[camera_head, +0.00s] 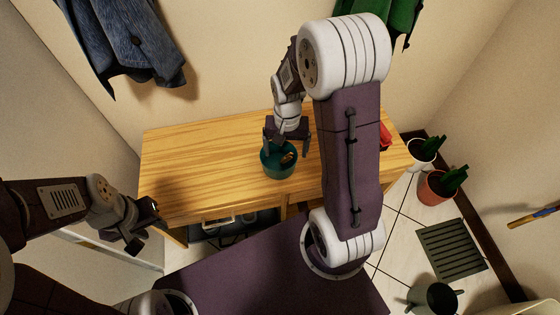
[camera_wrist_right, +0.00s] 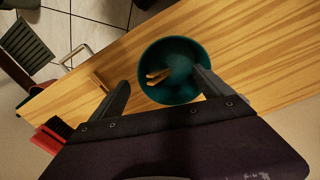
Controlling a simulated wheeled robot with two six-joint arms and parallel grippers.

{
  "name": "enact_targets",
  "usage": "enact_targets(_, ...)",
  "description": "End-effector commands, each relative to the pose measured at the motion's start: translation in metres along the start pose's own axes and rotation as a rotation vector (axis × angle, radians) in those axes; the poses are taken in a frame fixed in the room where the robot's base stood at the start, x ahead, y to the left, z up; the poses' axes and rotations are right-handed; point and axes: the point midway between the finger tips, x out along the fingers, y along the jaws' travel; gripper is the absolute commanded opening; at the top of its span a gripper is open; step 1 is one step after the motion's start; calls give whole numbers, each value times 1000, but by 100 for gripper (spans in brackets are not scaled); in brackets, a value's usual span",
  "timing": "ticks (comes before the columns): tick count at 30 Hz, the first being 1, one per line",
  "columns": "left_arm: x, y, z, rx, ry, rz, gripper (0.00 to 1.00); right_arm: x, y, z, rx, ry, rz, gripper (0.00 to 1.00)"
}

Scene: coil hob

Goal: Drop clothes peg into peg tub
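The peg tub (camera_head: 278,170) is a round teal bowl on the wooden worktop, also seen from above in the right wrist view (camera_wrist_right: 187,95). The wooden clothes peg (camera_head: 288,158) is inside the tub, towards one side; it also shows in the right wrist view (camera_wrist_right: 158,76). My right gripper (camera_wrist_right: 160,78) is open above the tub, its two fingers wide apart, with nothing held between them. In the head view, my right gripper (camera_head: 287,146) partly covers the tub's far rim. My left gripper (camera_head: 148,225) is open and empty off the worktop's front left corner.
The wooden worktop (camera_head: 200,165) is clear left of the tub. A red item (camera_head: 385,135) sits at its right end, partly behind my arm; a red brush (camera_wrist_right: 48,137) shows in the wrist view.

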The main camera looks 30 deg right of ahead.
Motion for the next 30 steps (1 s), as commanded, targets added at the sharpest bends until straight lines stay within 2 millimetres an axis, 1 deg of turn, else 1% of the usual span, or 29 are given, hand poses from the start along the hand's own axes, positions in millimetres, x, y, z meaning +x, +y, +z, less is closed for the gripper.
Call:
enact_targets(3, 0, 0, 0, 0, 0, 0, 36, 0, 0, 0, 0, 0, 0, 90)
enact_targets(5, -4, 0, 0, 0, 0, 0, 36, -5, 0, 0, 0, 0, 0, 90)
enact_targets(8, -18, 0, -2, 0, 0, 0, 36, -25, 0, 0, 0, 2, -1, 90)
enact_targets(9, -24, 0, -2, 0, 0, 0, 36, -36, 0, -1, 0, 3, -1, 90)
enact_targets(12, -38, 1, -4, 0, 0, 0, 36, -60, 0, -1, 0, 3, -1, 90)
enact_targets(15, -48, 1, -5, 0, 0, 0, 36, -77, 0, 0, 0, 1, -1, 90)
enact_targets(18, -52, 1, -6, 0, 0, 0, 36, -88, 0, 0, 0, 2, -1, 90)
enact_targets(21, -54, 1, -6, 0, 0, 0, 36, -92, 0, 0, 0, 0, 0, 90)
enact_targets(30, -52, 1, -5, 0, 0, 0, 36, -90, 0, 0, 0, 0, 0, 90)
